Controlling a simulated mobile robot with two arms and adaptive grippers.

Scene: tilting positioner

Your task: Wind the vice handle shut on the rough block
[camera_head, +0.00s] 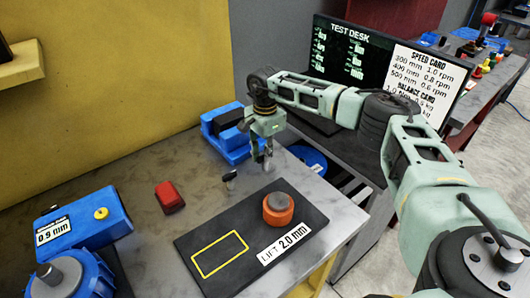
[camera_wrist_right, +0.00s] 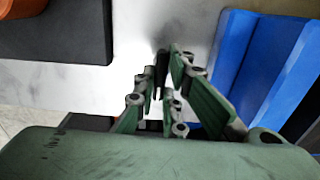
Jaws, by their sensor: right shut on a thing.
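The blue vice (camera_head: 222,135) stands at the back of the grey table, with a dark block (camera_head: 229,117) in its top; I cannot tell whether that is the rough block. My right gripper (camera_head: 264,162) is at the vice's front right, pointing down. In the right wrist view my right gripper (camera_wrist_right: 166,75) is shut on a thin dark upright piece (camera_wrist_right: 163,62), which looks like the vice handle, mostly hidden by the fingers. The vice (camera_wrist_right: 262,65) shows to the right there. My left gripper is not in view.
A black mat (camera_head: 200,275) with a yellow outline bears an orange and grey cylinder (camera_head: 278,209). A red block (camera_head: 169,195), a small dark piece (camera_head: 230,177) and a blue gauge-like unit (camera_head: 85,232) are on the table. A blue disc (camera_head: 306,158) lies beyond the table's right edge.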

